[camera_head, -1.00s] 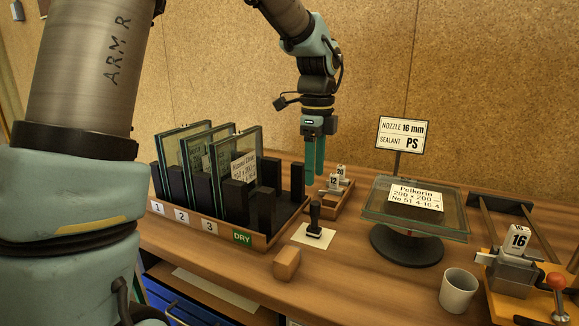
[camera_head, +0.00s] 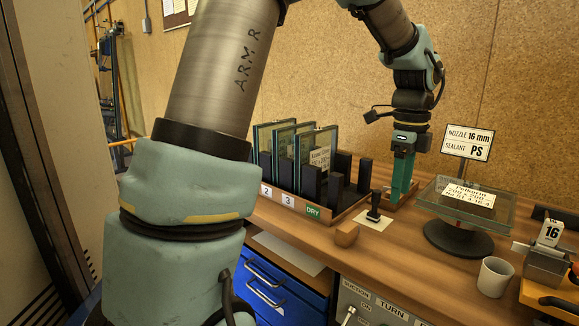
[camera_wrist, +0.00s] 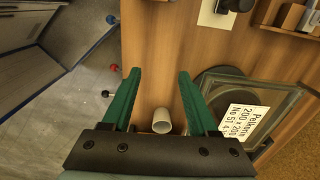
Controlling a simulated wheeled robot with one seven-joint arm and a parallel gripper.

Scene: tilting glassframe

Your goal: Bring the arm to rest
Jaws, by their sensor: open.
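My gripper (camera_head: 402,178) points straight down over the bench, between the glass rack and the round stand, in the head view. In the wrist view its two green fingers (camera_wrist: 160,90) are spread apart with nothing between their tips. The arm reaches over the bench from the upper middle, and its large upper link fills the left of the head view. I cannot tell how high the fingertips are above the bench (camera_head: 400,245).
The rack (camera_head: 313,212) holds several glass panes. A glass unit (camera_head: 500,212) lies on the round stand (camera_head: 458,240). Blue drawers (camera_head: 285,285) sit below.

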